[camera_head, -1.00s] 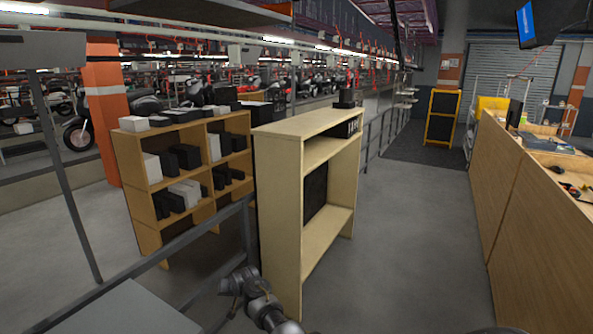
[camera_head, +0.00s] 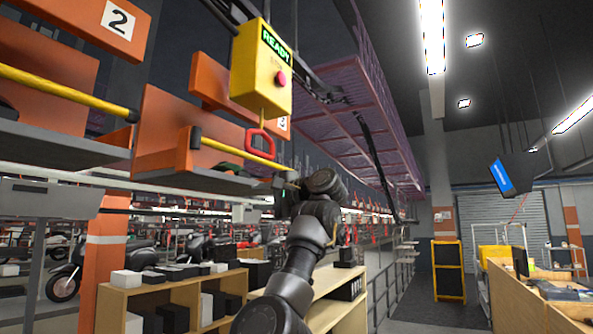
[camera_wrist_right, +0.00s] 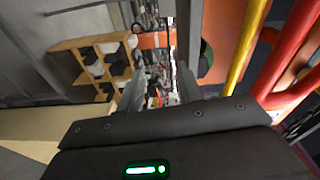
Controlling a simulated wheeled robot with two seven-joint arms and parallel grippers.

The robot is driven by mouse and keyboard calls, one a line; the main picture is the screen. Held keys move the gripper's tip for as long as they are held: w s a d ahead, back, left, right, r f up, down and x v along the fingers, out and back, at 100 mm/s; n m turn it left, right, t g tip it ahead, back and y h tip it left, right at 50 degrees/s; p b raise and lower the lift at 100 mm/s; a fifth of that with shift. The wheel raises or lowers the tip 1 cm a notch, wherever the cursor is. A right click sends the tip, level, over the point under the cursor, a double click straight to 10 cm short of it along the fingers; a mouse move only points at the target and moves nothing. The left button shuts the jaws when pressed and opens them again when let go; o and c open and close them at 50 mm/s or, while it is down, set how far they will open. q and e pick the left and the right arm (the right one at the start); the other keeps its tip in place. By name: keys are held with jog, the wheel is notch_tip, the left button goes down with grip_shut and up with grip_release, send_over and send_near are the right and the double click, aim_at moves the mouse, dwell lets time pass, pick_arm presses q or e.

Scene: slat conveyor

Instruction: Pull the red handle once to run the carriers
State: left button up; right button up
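The red handle (camera_head: 260,142) is a loop hanging on a cord under a yellow box (camera_head: 262,72) with a green READY sign and a red button. In the right wrist view, the red handle (camera_wrist_right: 292,55) is large at the right edge, outside my fingers. My right gripper (camera_head: 280,183) is just below and right of the handle in the head view, apart from it. Its fingers (camera_wrist_right: 160,88) are spread with nothing between them. An orange carrier (camera_head: 168,135) with a yellow rail (camera_head: 238,153) hangs behind the handle. My left gripper is not in view.
Another carrier, marked 2 (camera_head: 118,20), hangs at the upper left with a yellow rail (camera_head: 65,88). A wooden shelf (camera_head: 345,282) stands below my right arm. A wooden counter (camera_head: 520,300) is at the right. The floor between them is clear.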

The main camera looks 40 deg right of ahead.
jog(key=t+y, duration=0.2)
send_near(262, 155)
jog(key=p+x, duration=0.5)
jog(key=x, duration=0.3)
jog(key=shift+w+r+p, duration=0.2)
jog(key=shift+w+p, duration=0.2)
jog(key=shift+w+a, duration=0.15)
jog(key=shift+w, duration=0.45)
grip_shut()
